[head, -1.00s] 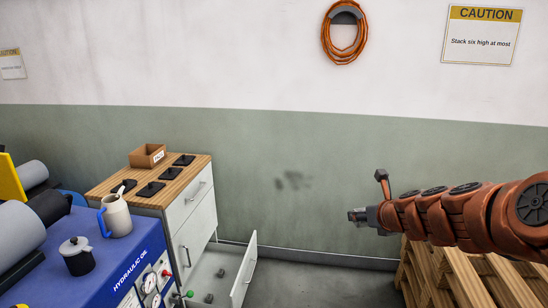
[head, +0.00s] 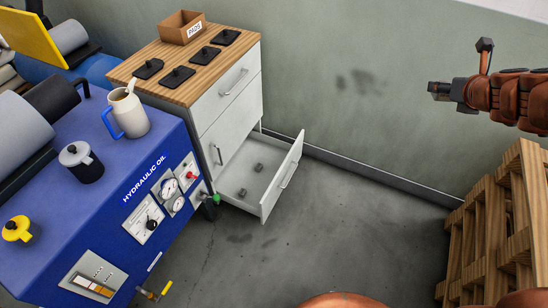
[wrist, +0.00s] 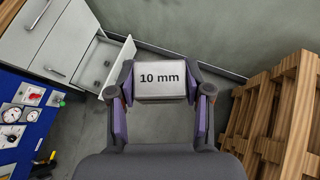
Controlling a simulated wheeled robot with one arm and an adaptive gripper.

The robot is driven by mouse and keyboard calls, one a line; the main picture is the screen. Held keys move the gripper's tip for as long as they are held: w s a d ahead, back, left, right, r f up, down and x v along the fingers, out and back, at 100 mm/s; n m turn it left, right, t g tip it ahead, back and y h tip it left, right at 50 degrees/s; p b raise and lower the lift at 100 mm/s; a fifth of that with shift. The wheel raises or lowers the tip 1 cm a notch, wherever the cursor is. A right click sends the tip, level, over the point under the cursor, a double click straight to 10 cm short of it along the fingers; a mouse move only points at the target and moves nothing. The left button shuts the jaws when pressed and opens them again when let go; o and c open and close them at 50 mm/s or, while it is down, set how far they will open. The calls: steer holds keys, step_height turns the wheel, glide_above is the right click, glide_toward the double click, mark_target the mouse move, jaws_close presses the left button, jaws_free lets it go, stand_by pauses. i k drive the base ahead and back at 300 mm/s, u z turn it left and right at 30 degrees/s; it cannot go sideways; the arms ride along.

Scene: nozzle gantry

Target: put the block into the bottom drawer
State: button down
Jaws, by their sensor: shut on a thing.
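The head view shows the fingers from the side and too small to make out the block. The bottom drawer (head: 285,179) is pulled open near the floor, with a grey-white front and a handle. Two small grey pieces (head: 258,167) lie inside it. The drawer also shows at upper left in the wrist view (wrist: 122,62).
The cabinet (head: 228,105) has a wooden top with several black plates and a cardboard box (head: 183,27). A blue hydraulic oil bench (head: 80,215) stands in front at left, carrying a mug and pot. Wooden pallets (head: 500,225) stand at right. Floor between is clear.

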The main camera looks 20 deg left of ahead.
mark_target(268, 155)
steer(key=i, duration=1.85)
steer(key=u, duration=4.35)
steer(key=k, duration=0.7)
steer(key=z, duration=1.05)
steer(key=i, duration=0.5)
steer(key=u, duration=0.05)
